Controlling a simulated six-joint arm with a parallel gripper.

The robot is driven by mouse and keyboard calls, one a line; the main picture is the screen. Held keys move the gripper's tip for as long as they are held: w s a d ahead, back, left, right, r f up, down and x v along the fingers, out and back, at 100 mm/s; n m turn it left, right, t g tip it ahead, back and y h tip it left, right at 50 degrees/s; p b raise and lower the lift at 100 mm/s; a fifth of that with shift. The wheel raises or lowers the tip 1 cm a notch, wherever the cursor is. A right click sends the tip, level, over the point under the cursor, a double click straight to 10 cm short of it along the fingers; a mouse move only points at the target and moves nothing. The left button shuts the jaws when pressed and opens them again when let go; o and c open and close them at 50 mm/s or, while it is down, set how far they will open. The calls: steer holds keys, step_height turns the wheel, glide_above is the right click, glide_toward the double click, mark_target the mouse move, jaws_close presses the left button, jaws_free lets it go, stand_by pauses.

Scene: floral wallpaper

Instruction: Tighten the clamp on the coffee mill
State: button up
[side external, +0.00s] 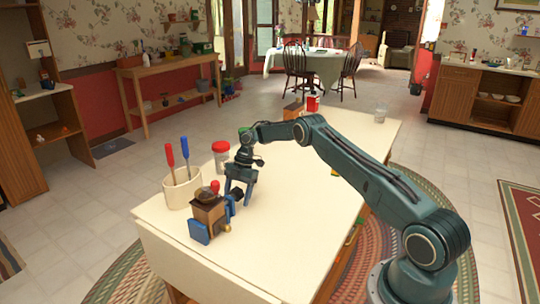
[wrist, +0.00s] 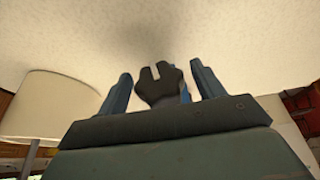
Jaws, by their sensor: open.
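The coffee mill (side external: 208,212) stands on the near part of the cream table in the side view. It has a brown wooden body, a dark rounded top, and blue clamp parts (side external: 200,232) low at the front and on its right side. My gripper (side external: 239,198) points down just right of the mill, its fingers apart, close to the blue part on that side. In the wrist view my gripper (wrist: 160,72) has its two blue fingers spread. A dark notched piece (wrist: 160,88) shows between them, with some blue behind it; I cannot tell whether the fingers touch it.
A cream crock (side external: 182,190) with a red-handled and a blue-handled tool stands behind the mill. A red-lidded jar (side external: 221,158) is behind my gripper. A red can (side external: 313,103) and a clear glass (side external: 380,114) stand farther back.

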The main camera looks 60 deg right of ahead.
steer(key=shift+n+t, duration=0.3)
steer(key=shift+t, duration=0.9)
steer(key=shift+n+t, duration=0.3)
steer(key=shift+t, duration=1.5)
steer(key=shift+n+t+y, duration=0.25)
steer(key=shift+n+t, duration=0.15)
steer(key=shift+t, duration=1.05)
steer(key=shift+n+t+y, duration=0.25)
steer(key=shift+n+t, duration=0.15)
steer(key=shift+t, duration=1.05)
steer(key=shift+s+d+r, duration=0.1)
steer(key=shift+d+r, duration=0.05)
steer(key=v, duration=1.3)
steer(key=shift+s, duration=0.2)
steer(key=shift+s+f+t, duration=0.1)
steer(key=shift+f+t, duration=0.25)
steer(key=shift+t, duration=0.05)
